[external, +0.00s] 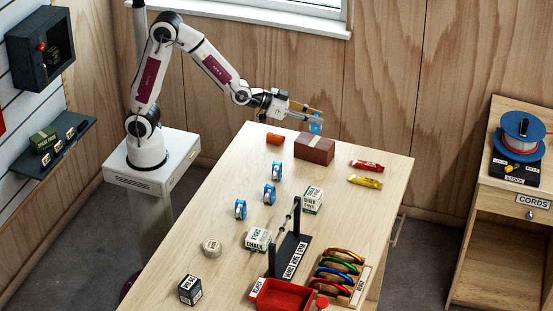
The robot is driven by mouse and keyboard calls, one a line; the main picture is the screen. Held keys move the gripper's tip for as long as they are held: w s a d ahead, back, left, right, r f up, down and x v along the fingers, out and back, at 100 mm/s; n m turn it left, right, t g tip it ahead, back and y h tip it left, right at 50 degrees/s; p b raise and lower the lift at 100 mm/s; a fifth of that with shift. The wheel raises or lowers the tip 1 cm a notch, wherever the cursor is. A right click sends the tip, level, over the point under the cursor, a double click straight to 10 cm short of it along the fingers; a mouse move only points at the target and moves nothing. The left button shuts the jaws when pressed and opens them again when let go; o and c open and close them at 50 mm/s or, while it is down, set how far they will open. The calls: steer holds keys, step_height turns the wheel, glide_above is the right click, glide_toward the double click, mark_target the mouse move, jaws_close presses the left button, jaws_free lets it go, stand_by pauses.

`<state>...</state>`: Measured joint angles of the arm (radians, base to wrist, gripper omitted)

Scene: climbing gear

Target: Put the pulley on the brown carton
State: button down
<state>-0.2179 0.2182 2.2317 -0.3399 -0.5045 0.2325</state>
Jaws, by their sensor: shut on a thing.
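My gripper (311,116) is in the air above the brown carton (314,149), near the far end of the table. It is shut on a blue pulley (316,125), which shows partly between the fingers. The held pulley looks apart from the carton top, a short way above it. The brown carton stands closed and upright on the table. More blue pulleys stand on the table to the left: one (277,172), another (269,194) and a third (240,209).
An orange item (275,139) lies left of the carton, and red (367,165) and yellow (365,181) packets lie to its right. Chalk boxes (312,200), a dark rack (291,247), coloured carabiners (340,265) and a red tray (284,296) fill the near part.

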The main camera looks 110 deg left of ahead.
mark_target(310, 124)
steer(key=shift+f, duration=1.85)
steer(key=shift+f, duration=0.1)
steer(key=c, duration=1.8)
jaws_free()
steer(key=shift+v, duration=6)
steer(key=shift+d, duration=0.1)
